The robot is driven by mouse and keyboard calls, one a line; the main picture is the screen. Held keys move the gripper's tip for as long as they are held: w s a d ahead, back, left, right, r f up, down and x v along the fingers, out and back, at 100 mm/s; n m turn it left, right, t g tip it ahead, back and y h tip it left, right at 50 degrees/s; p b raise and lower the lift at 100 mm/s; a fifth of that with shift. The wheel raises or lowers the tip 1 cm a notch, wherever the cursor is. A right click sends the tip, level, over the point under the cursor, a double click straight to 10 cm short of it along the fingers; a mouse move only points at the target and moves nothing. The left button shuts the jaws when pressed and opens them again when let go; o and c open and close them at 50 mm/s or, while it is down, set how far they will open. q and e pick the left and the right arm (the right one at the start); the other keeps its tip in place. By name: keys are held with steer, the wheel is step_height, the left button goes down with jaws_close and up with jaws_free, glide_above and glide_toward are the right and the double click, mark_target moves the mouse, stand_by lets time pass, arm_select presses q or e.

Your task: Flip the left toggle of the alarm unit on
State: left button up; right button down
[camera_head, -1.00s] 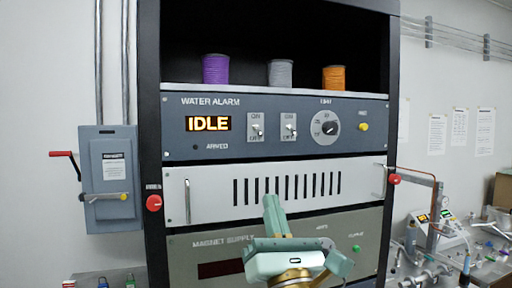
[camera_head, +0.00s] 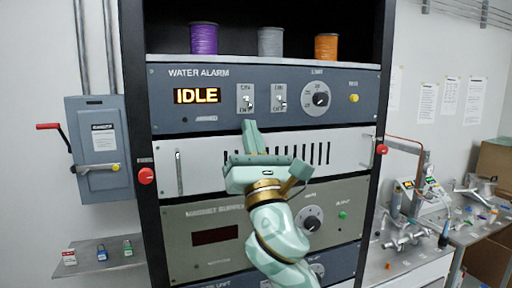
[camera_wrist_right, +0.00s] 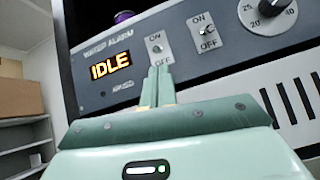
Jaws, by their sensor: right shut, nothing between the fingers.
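The water alarm unit (camera_head: 350,110) is a dark grey rack panel with a lit display (camera_head: 197,95) reading IDLE. Its left toggle (camera_head: 247,102) sits on a small light plate marked ON above and OFF below; the lever appears to point down. It also shows in the right wrist view (camera_wrist_right: 156,48), just beyond my fingertips. The right toggle (camera_head: 279,102) stands beside it on a similar plate. My right gripper (camera_head: 249,124) is shut and empty, its fingers pointing up just below the left toggle. Whether it touches the toggle cannot be told. My left gripper is out of view.
A limit knob (camera_head: 321,99) and a yellow button (camera_head: 353,98) are to the right of the toggles. Purple (camera_head: 204,38), grey (camera_head: 270,41) and orange (camera_head: 326,46) spools stand above the unit. A vented panel with a handle (camera_head: 180,172) lies below.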

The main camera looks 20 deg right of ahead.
mark_target(250, 106)
steer(key=shift+x, duration=1.05)
steer(key=shift+s+r+p, duration=0.3)
steer(key=shift+p, duration=0.55)
steer(key=s+r+p, duration=0.1)
steer(key=r+p, duration=0.1)
steer(key=p, duration=0.1)
steer(key=shift+s+d+p, duration=0.1)
steer(key=shift+s+p, duration=0.05)
steer(key=shift+p, duration=0.2)
steer(key=shift+f+b, duration=0.3)
